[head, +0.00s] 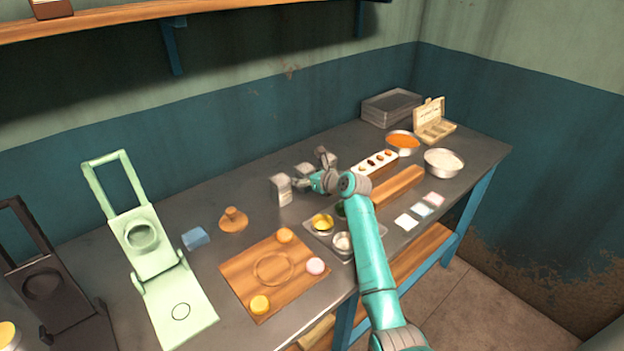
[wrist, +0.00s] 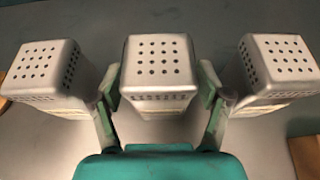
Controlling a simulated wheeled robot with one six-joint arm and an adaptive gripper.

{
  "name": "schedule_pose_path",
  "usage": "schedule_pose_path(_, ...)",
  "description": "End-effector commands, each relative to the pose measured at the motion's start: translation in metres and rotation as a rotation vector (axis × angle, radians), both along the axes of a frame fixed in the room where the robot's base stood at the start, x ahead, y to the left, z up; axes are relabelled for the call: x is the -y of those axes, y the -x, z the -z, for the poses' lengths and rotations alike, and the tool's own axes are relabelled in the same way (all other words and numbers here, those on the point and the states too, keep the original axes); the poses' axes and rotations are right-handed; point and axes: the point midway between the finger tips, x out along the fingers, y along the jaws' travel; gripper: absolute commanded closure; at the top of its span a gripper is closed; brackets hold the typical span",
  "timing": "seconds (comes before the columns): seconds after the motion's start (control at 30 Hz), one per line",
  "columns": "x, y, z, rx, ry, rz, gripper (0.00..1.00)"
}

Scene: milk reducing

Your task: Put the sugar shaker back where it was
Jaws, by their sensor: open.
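Three grey metal shakers with perforated tops stand in a row. In the wrist view they are the left shaker (wrist: 42,65), the middle shaker (wrist: 158,62) and the right shaker (wrist: 278,62). Their labels are not readable, so I cannot tell which holds sugar. My gripper (wrist: 160,95) is open, with one finger on each side of the middle shaker. The fingers appear slightly apart from its sides. In the head view my gripper (head: 314,181) is beside the row, and the near shaker (head: 281,190) shows clearly. The other two are partly hidden behind my gripper.
A wooden board (head: 238,271) with macarons lies front left of the shakers. A tray (head: 318,232) with small bowls is close to my arm. A light green press (head: 150,245), a wooden cone-shaped tool (head: 233,220) and a blue block (head: 195,238) stand left.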

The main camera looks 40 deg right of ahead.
Motion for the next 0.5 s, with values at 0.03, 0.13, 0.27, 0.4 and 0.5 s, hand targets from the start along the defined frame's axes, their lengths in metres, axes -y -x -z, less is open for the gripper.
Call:
schedule_pose_path(0.03,0.001,0.004,-0.001,0.001,0.000,0.001,0.23)
schedule_pose_path(0.13,0.001,0.015,-0.006,0.001,0.000,0.001,0.23)
schedule_pose_path(0.27,0.003,0.037,-0.015,0.002,0.001,0.003,0.23)
schedule_pose_path(0.4,0.003,0.064,-0.026,0.002,0.001,0.002,0.23)
schedule_pose_path(0.5,0.004,0.080,-0.034,0.002,0.000,0.002,0.23)
